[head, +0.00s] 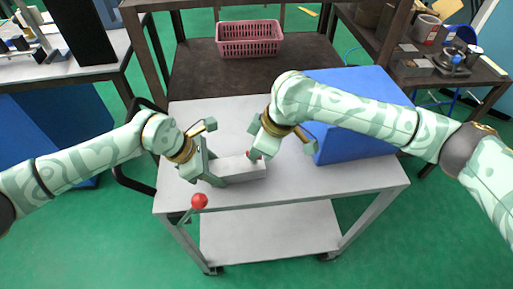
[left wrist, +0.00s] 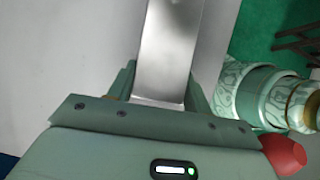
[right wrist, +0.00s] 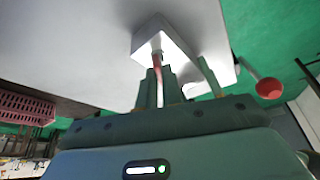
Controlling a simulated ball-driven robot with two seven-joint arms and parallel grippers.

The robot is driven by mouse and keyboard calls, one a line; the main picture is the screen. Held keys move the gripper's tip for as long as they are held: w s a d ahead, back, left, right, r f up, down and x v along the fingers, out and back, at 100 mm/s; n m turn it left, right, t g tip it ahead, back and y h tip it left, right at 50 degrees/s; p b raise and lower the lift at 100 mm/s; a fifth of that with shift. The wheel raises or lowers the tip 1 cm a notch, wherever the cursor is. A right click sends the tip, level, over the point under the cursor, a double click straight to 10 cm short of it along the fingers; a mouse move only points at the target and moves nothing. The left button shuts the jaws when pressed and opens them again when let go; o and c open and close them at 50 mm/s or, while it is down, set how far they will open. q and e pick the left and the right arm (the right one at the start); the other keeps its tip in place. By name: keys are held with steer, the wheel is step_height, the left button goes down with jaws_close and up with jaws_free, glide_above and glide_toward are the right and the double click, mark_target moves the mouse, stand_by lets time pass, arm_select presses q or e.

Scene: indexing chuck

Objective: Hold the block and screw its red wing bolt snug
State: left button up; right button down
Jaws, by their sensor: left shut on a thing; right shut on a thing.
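The block (head: 252,172) is a pale grey bar on the white cart top, near its front edge. My left gripper (head: 212,170) is shut around its left end; the left wrist view shows the block (left wrist: 168,45) between both fingers (left wrist: 162,98). The red wing bolt (head: 249,154) shows as a small red patch at the block's right part, mostly hidden by my right gripper (head: 258,150). In the right wrist view my fingers (right wrist: 158,88) are shut on the red bolt (right wrist: 158,65), whose tip meets the block (right wrist: 175,40). How deep the bolt sits cannot be told.
A red ball knob (head: 200,201) on a stalk stands at the cart's front edge, close to my left gripper. A large blue box (head: 360,115) stands on the right behind my right arm. A pink basket (head: 249,38) is on the brown table behind. The cart's front right is clear.

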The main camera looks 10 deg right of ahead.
steer(key=c, duration=1.6)
jaws_free()
steer(key=shift+o, duration=0.2)
steer(key=v, duration=1.2)
